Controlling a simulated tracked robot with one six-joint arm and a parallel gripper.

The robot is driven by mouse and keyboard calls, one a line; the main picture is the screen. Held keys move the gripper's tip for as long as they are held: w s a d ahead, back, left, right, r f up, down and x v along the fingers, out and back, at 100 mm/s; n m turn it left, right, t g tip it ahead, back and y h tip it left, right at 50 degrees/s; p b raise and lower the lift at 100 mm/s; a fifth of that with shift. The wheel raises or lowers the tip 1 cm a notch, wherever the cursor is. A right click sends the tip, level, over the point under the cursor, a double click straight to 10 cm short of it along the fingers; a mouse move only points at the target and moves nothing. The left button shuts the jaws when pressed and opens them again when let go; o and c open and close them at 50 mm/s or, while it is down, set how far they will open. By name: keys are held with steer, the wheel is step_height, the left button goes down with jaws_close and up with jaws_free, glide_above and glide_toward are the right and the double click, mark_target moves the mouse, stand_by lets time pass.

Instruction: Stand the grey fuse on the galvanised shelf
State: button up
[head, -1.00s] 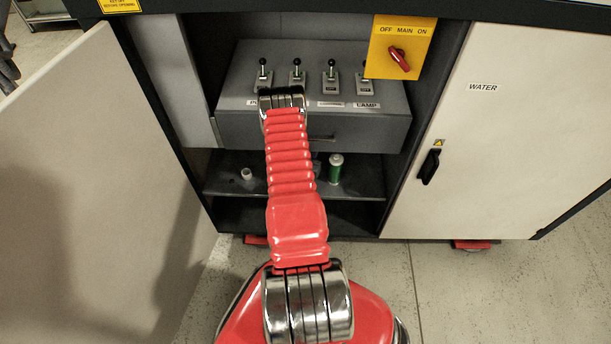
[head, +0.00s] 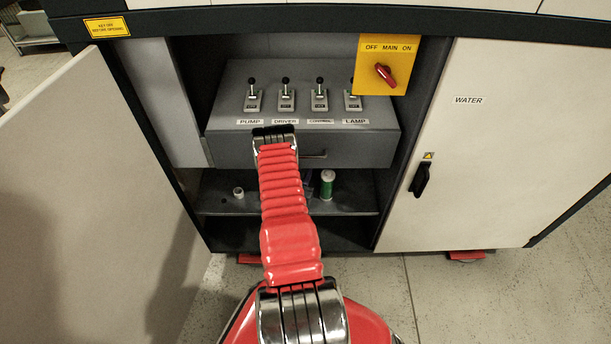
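A grey shelf (head: 352,207) runs inside the open cabinet, under the switch box; I take it to be the galvanised shelf. On it stand a small white piece (head: 239,192) at the left and a green cylinder with a pale top (head: 327,184) right of my arm. A dark grey shape (head: 309,184) shows between my arm and the green cylinder, partly hidden; I cannot tell whether it is the grey fuse. My red arm reaches up in front of the cabinet, its wrist before the switch box. My gripper is hidden behind the arm.
The switch box (head: 228,146) carries several levers, with labels including PUMP, DRIVER and LAMP. A yellow main switch (head: 388,65) hangs at upper right. The open door (head: 85,190) stands at left; the closed WATER door (head: 468,160) is at right.

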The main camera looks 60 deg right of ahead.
steer(key=shift+f, duration=0.1)
steer(key=shift+f, duration=2.05)
steer(key=o, duration=1)
steer(key=a, duration=0.3)
steer(key=s+a, duration=0.1)
steer(key=a, duration=0.7)
steer(key=shift+s, duration=0.2)
steer(key=shift+s+a, duration=0.1)
steer(key=shift+a, duration=0.4)
